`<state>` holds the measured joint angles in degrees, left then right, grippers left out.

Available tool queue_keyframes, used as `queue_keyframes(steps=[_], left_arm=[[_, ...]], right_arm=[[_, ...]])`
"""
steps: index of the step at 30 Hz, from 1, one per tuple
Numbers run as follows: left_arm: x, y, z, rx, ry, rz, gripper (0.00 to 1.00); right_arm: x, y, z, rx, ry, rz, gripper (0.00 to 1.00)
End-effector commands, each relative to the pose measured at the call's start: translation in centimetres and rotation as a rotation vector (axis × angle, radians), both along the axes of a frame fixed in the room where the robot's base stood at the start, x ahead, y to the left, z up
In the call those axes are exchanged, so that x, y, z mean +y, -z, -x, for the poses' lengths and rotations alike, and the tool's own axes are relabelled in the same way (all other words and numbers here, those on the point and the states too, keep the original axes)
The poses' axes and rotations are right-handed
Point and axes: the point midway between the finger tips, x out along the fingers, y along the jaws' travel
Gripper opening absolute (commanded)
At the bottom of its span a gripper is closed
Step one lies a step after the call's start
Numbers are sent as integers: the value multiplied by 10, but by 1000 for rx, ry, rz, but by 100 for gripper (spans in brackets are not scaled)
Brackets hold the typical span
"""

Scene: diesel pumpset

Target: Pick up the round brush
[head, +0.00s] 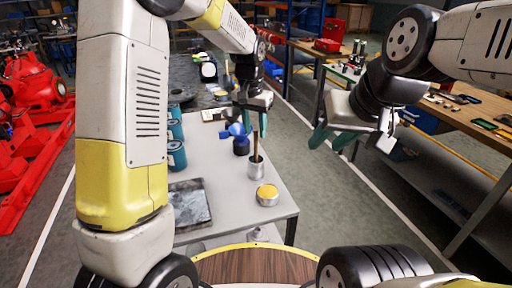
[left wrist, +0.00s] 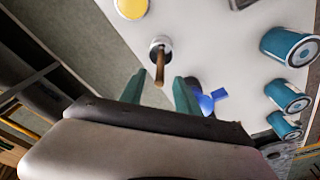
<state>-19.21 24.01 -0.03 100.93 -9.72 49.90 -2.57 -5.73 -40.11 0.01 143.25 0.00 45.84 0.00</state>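A brush with a wooden handle (head: 256,136) stands upright in a small metal cup (head: 256,170) on the white table; its bristles are hidden in the cup. In the left wrist view, the handle (left wrist: 160,68) rises from the cup (left wrist: 160,43) toward my gripper. My left gripper (head: 254,112) is above the cup, near the top of the handle. In the left wrist view, its teal fingers (left wrist: 158,92) are apart, with the handle between them and gaps on both sides. My right gripper (head: 332,137) hangs empty right of the table with its fingers apart.
A blue object (head: 239,138) stands close behind the cup, and a yellow-topped tin (head: 267,195) in front. Several teal cans (head: 176,155) and a dark flat plate (head: 190,204) are on the left. A wooden workbench (head: 470,115) is at right.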

Motion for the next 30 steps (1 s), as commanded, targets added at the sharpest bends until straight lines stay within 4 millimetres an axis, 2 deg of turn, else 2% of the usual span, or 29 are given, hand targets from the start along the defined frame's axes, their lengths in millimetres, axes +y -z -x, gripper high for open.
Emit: queue_keyframes(steps=[13, 17, 23, 28, 29, 30], left_arm=[[-4, 59, -9, 3, -1, -1, 39], [-5, 66, -10, 0, -1, 0, 39], [-5, 66, -10, 0, -1, 0, 39], [-5, 66, -10, 0, -1, 0, 5], [-5, 66, -10, 0, -1, 0, 0], [-5, 66, -10, 0, -1, 0, 0]], right_arm=[[0, 0, 0, 0, 0, 0, 36], [0, 0, 0, 0, 0, 0, 36], [0, 0, 0, 0, 0, 0, 36], [0, 0, 0, 0, 0, 0, 36], [0, 0, 0, 0, 0, 0, 36], [0, 0, 0, 0, 0, 0, 36]])
